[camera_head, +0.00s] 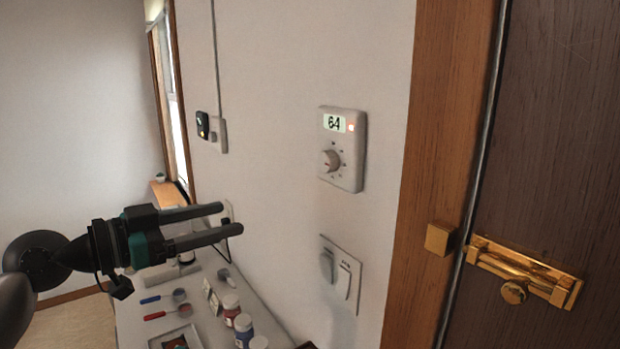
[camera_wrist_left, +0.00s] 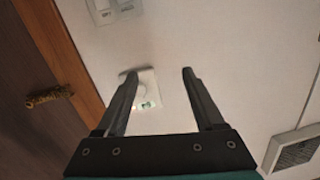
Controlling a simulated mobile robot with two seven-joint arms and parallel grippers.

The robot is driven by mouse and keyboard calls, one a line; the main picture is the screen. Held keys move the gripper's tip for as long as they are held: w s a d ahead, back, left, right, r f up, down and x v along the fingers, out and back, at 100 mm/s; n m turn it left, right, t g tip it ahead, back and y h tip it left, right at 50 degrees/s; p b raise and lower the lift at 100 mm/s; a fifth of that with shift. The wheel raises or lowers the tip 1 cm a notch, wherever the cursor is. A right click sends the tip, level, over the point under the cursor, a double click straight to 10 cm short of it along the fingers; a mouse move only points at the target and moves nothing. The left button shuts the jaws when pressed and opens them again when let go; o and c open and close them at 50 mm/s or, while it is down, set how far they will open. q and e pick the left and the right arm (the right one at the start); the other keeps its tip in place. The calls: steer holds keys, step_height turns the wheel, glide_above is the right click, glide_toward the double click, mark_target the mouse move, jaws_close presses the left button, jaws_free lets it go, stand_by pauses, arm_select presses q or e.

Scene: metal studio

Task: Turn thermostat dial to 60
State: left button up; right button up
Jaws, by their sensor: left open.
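The thermostat (camera_head: 342,150) is a white box on the wall, left of the door frame. Its display (camera_head: 335,123) reads 64, with a small orange light beside it. Its round dial (camera_head: 330,161) sits below the display. My left gripper (camera_head: 232,219) is open and empty, left of and lower than the thermostat in the head view, apart from it. In the left wrist view the thermostat (camera_wrist_left: 148,92) shows between the two fingers of my left gripper (camera_wrist_left: 157,73), nearer the left finger, which partly covers its edge. My right gripper is not in view.
A wall switch (camera_head: 341,273) is below the thermostat. A dark door with a brass bolt (camera_head: 525,277) is at the right. A table (camera_head: 275,310) with paint jars (camera_head: 243,328) and brushes stands below my left gripper. A vent (camera_wrist_left: 294,149) shows in the wrist view.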

arm_select(q)
steer(key=s+d+r+m+g+h, duration=0.25)
steer(key=s+r, duration=0.25)
steer(key=r, duration=0.3)
steer(key=p, duration=0.6)
glide_toward(323, 161)
steer(key=shift+m+t, duration=0.35)
steer(key=shift+t, duration=0.1)
steer(key=x, duration=0.7)
steer(key=shift+s+d, duration=0.15)
steer(key=shift+s, duration=0.05)
steer(key=shift+w+d+f+p, duration=0.1)
steer(key=shift+w+d+p, duration=0.25)
steer(key=shift+d, duration=0.25)
jaws_close()
